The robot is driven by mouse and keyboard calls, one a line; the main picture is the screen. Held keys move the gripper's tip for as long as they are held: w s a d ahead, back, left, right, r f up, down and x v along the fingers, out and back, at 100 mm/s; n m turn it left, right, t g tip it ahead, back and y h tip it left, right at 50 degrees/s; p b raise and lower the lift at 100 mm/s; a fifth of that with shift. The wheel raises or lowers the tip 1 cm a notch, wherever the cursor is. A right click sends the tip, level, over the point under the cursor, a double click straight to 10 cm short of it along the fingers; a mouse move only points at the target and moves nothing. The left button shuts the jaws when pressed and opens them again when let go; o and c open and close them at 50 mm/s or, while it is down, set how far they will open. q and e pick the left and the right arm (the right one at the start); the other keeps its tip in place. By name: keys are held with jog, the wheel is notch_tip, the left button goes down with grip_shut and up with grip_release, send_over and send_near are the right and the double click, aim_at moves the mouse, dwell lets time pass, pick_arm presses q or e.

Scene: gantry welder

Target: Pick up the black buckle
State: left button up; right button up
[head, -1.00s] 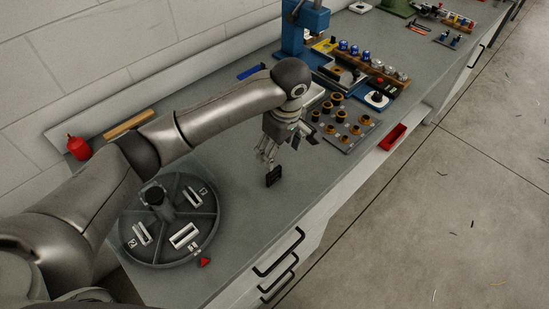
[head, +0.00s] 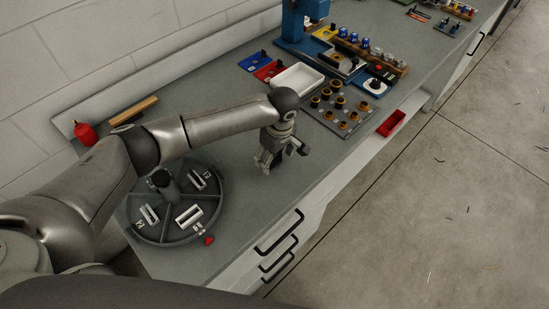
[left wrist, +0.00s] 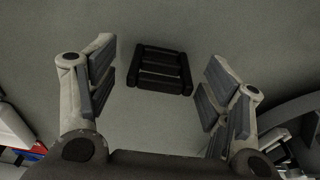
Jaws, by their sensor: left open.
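The black buckle (left wrist: 160,70) lies on the grey bench top in the left wrist view, upper middle. It is a dark slotted frame with crossbars, slightly tilted in the picture. My left gripper (left wrist: 163,88) is open, with one finger to each side of the buckle and clear gaps between. Nothing is held. In the head view my left gripper (head: 268,165) points down, low over the bench, right of the round tray; I cannot make out the buckle there, as the gripper appears to hide it. My right gripper is not in view.
A round divided tray (head: 222,210) with pale buckle-like parts stands to the left, a red piece (head: 208,240) beside it. A white tray (head: 297,78) and a plate of bushings (head: 338,113) lie behind. The bench front edge is close on the right.

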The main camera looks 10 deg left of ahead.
pick_arm(q)
jog(key=shift+c, duration=4.4)
jog(key=shift+r, duration=0.15)
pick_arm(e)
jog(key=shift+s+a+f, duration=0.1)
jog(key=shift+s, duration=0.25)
